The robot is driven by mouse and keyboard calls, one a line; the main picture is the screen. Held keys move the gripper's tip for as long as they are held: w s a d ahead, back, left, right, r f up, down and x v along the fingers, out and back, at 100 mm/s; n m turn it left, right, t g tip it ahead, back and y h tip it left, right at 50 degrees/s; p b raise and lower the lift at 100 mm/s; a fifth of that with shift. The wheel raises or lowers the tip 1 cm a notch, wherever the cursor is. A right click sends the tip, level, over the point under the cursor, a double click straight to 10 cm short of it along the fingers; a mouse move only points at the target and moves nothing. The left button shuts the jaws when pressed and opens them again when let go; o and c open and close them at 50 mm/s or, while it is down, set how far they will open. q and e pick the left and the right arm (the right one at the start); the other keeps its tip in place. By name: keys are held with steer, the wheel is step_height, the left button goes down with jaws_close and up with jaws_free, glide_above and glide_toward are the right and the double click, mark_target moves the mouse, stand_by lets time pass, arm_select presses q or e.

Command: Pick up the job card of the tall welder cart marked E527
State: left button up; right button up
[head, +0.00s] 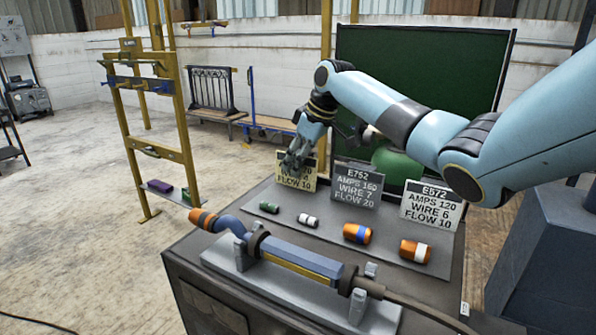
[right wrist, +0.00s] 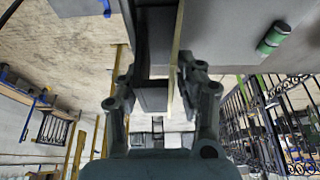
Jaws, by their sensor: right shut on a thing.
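A pale yellow job card (head: 296,184) stands at the left end of the row of cards on the grey bench. Its last line reads FLOW 10; its top lines are hidden behind my right gripper (head: 294,162), so I cannot read its code. The right gripper is shut on this card's upper edge. In the right wrist view the card shows edge-on as a thin yellowish strip (right wrist: 177,60) between the fingers (right wrist: 165,98). A grey card marked E752 (head: 357,185) and a white card marked E572 (head: 432,205) stand to its right. My left gripper is not in view.
Several small cylinders lie before the cards: green (head: 269,207), white-black (head: 307,220), orange-blue (head: 357,234) and orange-white (head: 415,251). A welding torch (head: 300,262) lies on a grey stand in front. A green cylinder tank (head: 397,165) stands behind the cards.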

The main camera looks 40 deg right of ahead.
steer(key=c, duration=0.4)
steer(key=shift+o, duration=0.2)
steer(key=shift+r, duration=0.1)
steer(key=shift+r, duration=0.6)
step_height(320, 180, up, 3)
steer(key=shift+f+b, duration=0.1)
steer(key=shift+b, duration=0.3)
steer(key=s+d+r+b, duration=0.1)
steer(key=s+d+r, duration=0.5)
steer(key=s, duration=0.3)
steer(key=shift+s+d+r+b, duration=0.15)
steer(key=shift+d+r+b, duration=0.25)
steer(key=shift+d, duration=0.1)
